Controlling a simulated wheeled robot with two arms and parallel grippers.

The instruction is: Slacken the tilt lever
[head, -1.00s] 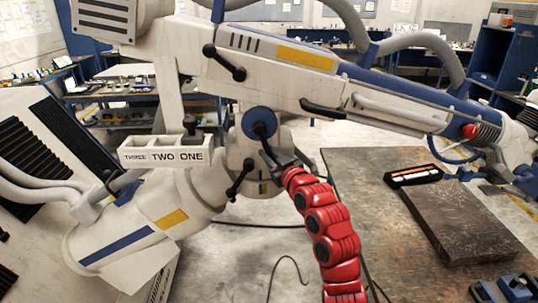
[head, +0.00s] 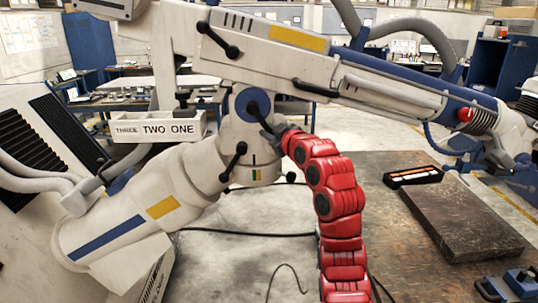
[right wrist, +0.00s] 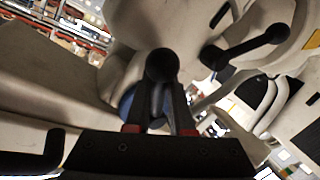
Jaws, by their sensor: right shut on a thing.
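The white microscope arm (head: 300,70) crosses the head view, with a blue round hub (head: 253,104) at its joint. My right gripper (head: 268,128) is at this hub, at the end of my red arm. It is shut on a black lever with a round knob (right wrist: 162,65), which shows between the fingers in the right wrist view (right wrist: 160,128). In the head view the gripper mostly hides this lever. Other black levers sit above (head: 218,40), to the right (head: 316,89) and below (head: 233,162) the hub. No label shows which is the tilt lever. My left gripper is not in view.
Cables lie on the floor.

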